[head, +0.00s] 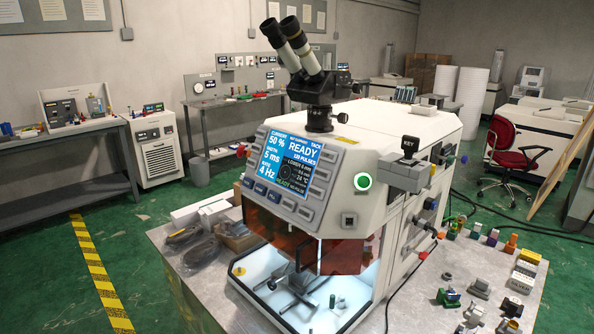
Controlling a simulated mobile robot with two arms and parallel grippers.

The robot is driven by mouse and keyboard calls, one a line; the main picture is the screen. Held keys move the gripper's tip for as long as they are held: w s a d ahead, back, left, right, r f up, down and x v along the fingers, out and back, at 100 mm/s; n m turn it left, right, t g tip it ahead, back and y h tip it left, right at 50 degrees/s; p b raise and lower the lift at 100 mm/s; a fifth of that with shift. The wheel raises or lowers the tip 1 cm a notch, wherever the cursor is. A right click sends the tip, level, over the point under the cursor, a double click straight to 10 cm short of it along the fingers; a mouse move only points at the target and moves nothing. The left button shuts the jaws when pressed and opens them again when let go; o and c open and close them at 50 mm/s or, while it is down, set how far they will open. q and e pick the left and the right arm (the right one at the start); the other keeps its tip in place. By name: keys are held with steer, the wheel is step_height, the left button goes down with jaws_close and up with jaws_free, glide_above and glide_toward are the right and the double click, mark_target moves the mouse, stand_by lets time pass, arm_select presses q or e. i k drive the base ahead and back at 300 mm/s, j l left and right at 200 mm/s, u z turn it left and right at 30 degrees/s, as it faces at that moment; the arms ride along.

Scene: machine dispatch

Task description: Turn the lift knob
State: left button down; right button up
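A white bench machine (390,140) with black binocular eyepieces (290,50) stands on a grey table. Its screen (290,163) reads READY, and a green-ringed button (362,181) is on its front face. Several small controls show on its right side, including dark knobs (427,204). Below an orange window, the lit chamber (262,290) holds a grey metal stand (296,285). I cannot tell which control is the lift knob; no such label is readable. Neither of my grippers is in view.
Several small coloured parts and connectors (478,289) lie on the table right of the machine. Dark bagged items (190,245) lie on its left. A red chair (512,150) stands behind at right. Green floor is open at left, with a yellow striped line (98,270).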

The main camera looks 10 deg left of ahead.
mark_target(272, 285)
steer(key=i+j+z, duration=0.15)
steer(key=j+z, duration=0.7)
steer(key=z, duration=0.15)
steer(key=i, duration=0.05)
